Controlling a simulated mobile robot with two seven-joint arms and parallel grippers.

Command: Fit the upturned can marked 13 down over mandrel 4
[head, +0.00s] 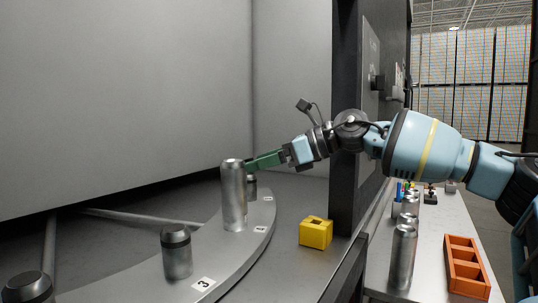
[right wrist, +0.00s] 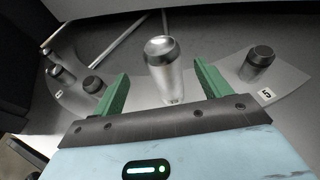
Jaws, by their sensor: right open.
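A tall silver can (head: 233,197) stands upright on the grey curved turntable (head: 130,272), its closed end up. It stands beside a small label (head: 261,229) too small to read, one place beyond the mandrel (head: 177,251) labelled 3. No mandrel shows at the can's own place; the can hides whatever is inside it. Its number is not legible. My right gripper (head: 262,161) is at the can's upper right. In the right wrist view the can (right wrist: 162,72) shows between its two green fingers (right wrist: 160,90), with gaps on both sides. My left gripper is not in view.
Another mandrel (head: 251,186) stands just behind the can, and one (head: 28,289) at lower left. A yellow block (head: 316,233) lies near the dark post (head: 345,120). On the right bench are several cans (head: 403,257) and an orange tray (head: 447,262).

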